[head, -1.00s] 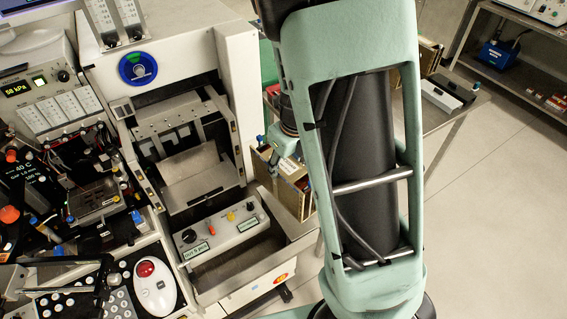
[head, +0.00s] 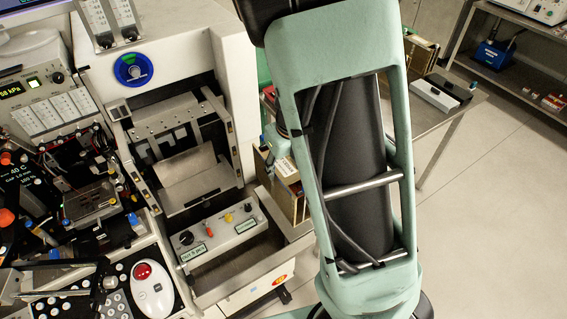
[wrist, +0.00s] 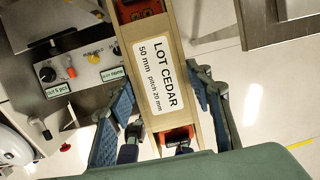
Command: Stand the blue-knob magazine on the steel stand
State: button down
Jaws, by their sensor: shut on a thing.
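My gripper (wrist: 162,88) is shut on a long brass-coloured magazine (wrist: 185,100). Its blue-padded fingers lie along the two sides. A white label on it reads "LOT CEDAR 50 mm pitch 20 mm", and red parts show at both ends. No blue knob is clear on it in the wrist view. In the head view the held magazine (head: 297,205) hangs right of the bonding machine, partly behind my arm; my gripper (head: 280,143) shows only in part there. I cannot tell for sure which steel surface is the stand.
The white machine (head: 215,60) with an open steel bay (head: 188,180) stands left of the magazine. A knobbed control box (head: 222,230) sits in front of the bay. A steel table (head: 440,122) behind my arm carries other boxes. Open floor lies at right.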

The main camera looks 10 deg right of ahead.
jog(key=shift+s+b+x, duration=0.2)
jog(key=shift+b+x, duration=0.45)
jog(key=shift+x, duration=0.3)
jog(key=shift+s+b+x, duration=0.2)
jog(key=shift+b+x, duration=0.4)
jog(key=shift+x, duration=0.3)
jog(key=shift+s+b+x, duration=0.15)
jog(key=shift+b+x, duration=0.5)
jog(key=shift+x, duration=0.3)
jog(key=shift+f+b, duration=0.4)
jog(key=shift+f, duration=0.35)
jog(key=c, duration=0.9)
grip_release()
jog(key=shift+s, duration=0.1)
